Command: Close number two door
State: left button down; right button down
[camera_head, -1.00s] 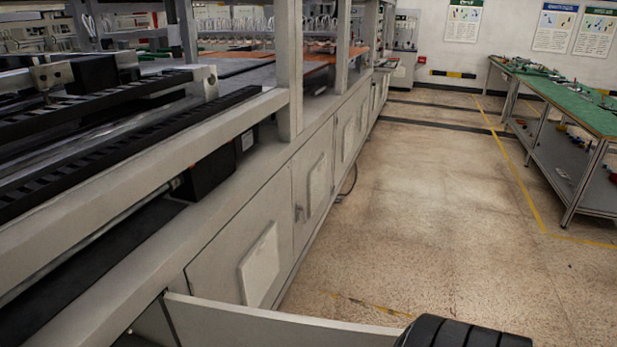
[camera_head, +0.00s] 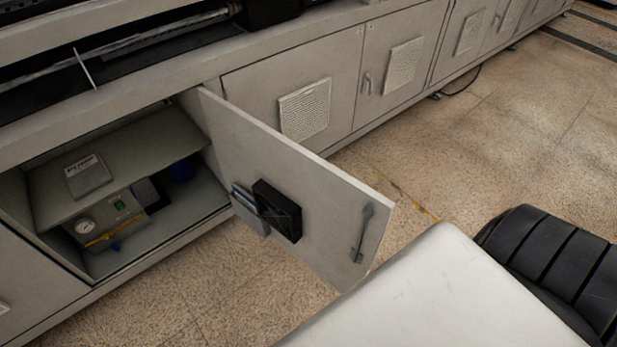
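An open cabinet door (camera_head: 325,215) swings out from the long grey machine base, hinged at its right side. Its inner face shows a black box (camera_head: 278,210), a small grey holder (camera_head: 249,213) and a dark latch handle (camera_head: 362,233) near the free edge. No number can be read on it. The open compartment (camera_head: 60,190) behind it holds a shelf with a small labelled block (camera_head: 88,176) and a unit with a round gauge (camera_head: 100,225) below. A white and black part of my own body is at the lower right. Neither gripper is in view.
Closed doors with vent panels (camera_head: 304,108) continue along the machine to the right. Speckled floor (camera_head: 500,150) is open in front of them. A dark cable (camera_head: 462,88) lies on the floor by the base.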

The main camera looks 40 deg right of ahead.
aim_at(317, 213)
jog(key=k+l+u, duration=0.15)
jog(key=l, duration=0.3)
jog(key=k+l+u, duration=0.2)
jog(key=l, duration=0.25)
jog(key=k+l+u, duration=0.15)
jog(key=l, duration=0.25)
jog(key=k+l+u, duration=0.15)
jog(key=k+l, duration=0.15)
jog(key=i+l+u, duration=0.25)
jog(key=l, duration=0.65)
jog(key=l+u, duration=0.2)
jog(key=l, duration=0.7)
jog(key=k, duration=0.05)
